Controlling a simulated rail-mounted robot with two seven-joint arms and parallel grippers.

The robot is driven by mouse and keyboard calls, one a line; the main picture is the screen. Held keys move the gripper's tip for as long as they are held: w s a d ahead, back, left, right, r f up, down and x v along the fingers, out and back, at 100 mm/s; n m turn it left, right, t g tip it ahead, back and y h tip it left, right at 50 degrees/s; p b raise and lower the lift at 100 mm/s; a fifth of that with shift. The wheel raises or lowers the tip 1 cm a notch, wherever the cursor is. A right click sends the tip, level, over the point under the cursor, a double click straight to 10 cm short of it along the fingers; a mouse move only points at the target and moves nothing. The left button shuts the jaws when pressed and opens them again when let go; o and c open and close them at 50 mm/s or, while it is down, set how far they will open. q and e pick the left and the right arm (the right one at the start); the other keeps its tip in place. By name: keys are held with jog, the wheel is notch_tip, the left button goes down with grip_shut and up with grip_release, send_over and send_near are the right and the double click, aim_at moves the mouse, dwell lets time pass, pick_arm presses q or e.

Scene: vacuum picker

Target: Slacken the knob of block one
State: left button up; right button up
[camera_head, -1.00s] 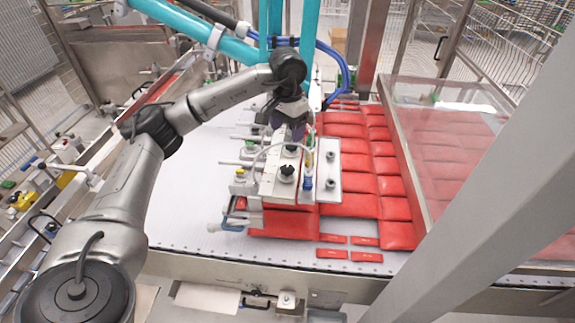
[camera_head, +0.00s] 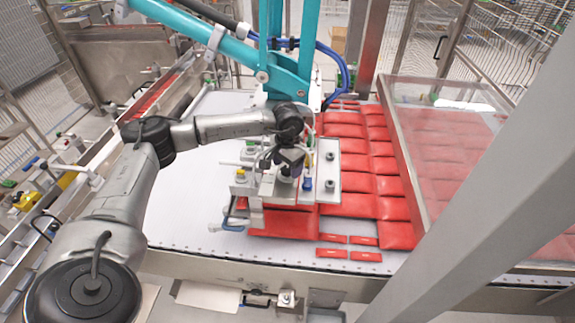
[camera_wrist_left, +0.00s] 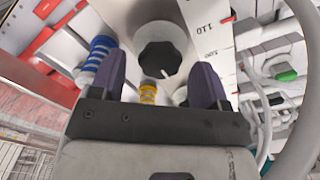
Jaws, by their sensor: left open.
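The black lobed knob (camera_wrist_left: 160,58) with a white mark sits on a round metal face of the picker block in the left wrist view. My left gripper (camera_wrist_left: 161,68) is open; its two purple-grey fingers stand on either side of the knob in that view, with nothing between them that I can see held. Whether they touch the knob I cannot tell. In the head view my left gripper (camera_head: 290,163) is over the block (camera_head: 267,187) and largely hides the knob. My right gripper is not in view.
Beside the knob are a blue-striped fitting (camera_wrist_left: 97,55) and a yellow-ringed fitting (camera_wrist_left: 148,92). A teal picker arm (camera_head: 270,70) rises behind the block. Red packs (camera_head: 350,185) lie to the right, beside a clear-covered guard (camera_head: 450,150). The white belt (camera_head: 180,205) is bare at left.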

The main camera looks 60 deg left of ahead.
pick_arm(q)
jog(key=shift+f, duration=0.25)
jog(key=c, duration=0.9)
